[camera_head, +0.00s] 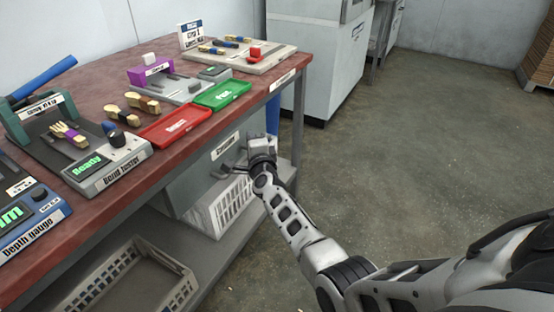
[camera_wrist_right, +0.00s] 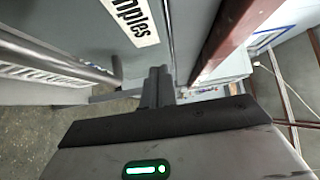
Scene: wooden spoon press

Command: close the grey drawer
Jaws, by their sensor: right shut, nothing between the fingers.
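The grey drawer (camera_head: 200,180) hangs under the red-topped table and has a white label and a bar handle (camera_head: 229,171) on its front. In the right wrist view the drawer front (camera_wrist_right: 90,25) fills the upper left, with part of the label readable as "mples" and the handle (camera_wrist_right: 60,50) at left. My right gripper (camera_head: 258,146) is at the right part of the drawer front. Its fingers (camera_wrist_right: 156,85) are shut and empty, close to the front; I cannot tell if they touch. How far the drawer stands out is unclear. My left gripper is not in view.
The red tabletop (camera_head: 90,95) carries a bend tester (camera_head: 115,165), red tray (camera_head: 176,124), green tray (camera_head: 222,94) and other gauges. A white basket (camera_head: 232,203) is below the drawer, and another crate (camera_head: 120,280) sits on the lower shelf. The floor at right is clear.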

